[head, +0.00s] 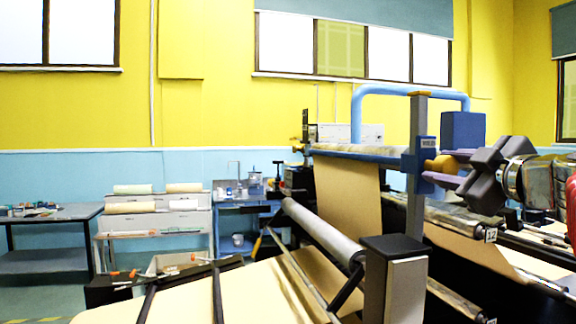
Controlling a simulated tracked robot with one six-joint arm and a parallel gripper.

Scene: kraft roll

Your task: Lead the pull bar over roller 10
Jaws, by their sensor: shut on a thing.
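My gripper (440,172) is at the right in the head view, its purple fingers shut around a tan, rounded grip at the near end of what appears to be the pull bar (440,164). Most of the bar is hidden behind a blue bracket (420,160) on a grey post. A long pale roller (360,151) runs back and left from this bracket, at about the gripper's height. A brown kraft web (346,190) hangs below it. The bracket's small label is too small to read, so I cannot tell which roller is roller 10.
A large grey roller (322,232) and a dark-topped post (394,275) stand in front. A plate marked 12 (490,235) is below my gripper, beside more brown web (465,248). A blue tube frame (410,90) rises behind. A workbench (45,240) stands far left.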

